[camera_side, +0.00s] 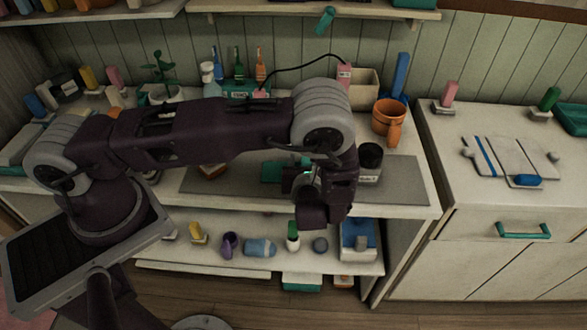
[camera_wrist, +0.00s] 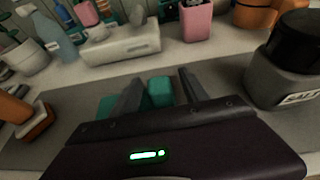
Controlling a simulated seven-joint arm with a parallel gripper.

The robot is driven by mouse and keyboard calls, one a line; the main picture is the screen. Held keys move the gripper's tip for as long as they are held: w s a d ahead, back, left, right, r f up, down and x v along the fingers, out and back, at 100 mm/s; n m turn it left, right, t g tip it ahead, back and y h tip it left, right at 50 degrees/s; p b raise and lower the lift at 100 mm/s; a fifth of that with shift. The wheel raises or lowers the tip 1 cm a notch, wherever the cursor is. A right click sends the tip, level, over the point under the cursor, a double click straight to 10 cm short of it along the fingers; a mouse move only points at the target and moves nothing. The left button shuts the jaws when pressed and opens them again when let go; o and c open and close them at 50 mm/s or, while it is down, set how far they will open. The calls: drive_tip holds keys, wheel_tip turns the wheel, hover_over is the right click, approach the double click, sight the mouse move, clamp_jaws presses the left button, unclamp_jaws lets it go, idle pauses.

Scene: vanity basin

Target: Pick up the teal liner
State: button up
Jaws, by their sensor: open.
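In the wrist view, part of the teal liner (camera_wrist: 160,92) shows between my two fingers (camera_wrist: 160,86). More teal shows to the left of the left finger. My gripper is open. Its palm hides the near part of the liner, and I cannot tell whether the fingers touch it.
A dark-lidded jar (camera_wrist: 286,72) stands close on the right. A grey-white dispenser box (camera_wrist: 122,44) and a pink cup (camera_wrist: 196,22) are behind. An orange-and-white item (camera_wrist: 30,118) lies at the left. The grey mat (camera_side: 400,182) is clear right of the jar.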

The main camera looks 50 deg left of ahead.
drive_tip(key=shift+x, duration=1.15)
clamp_jaws()
drive_tip(key=shift+r, duration=0.1)
wheel_tip(320, 180, up, 10)
drive_tip(key=c, duration=0.6)
unclamp_jaws()
clamp_jaws()
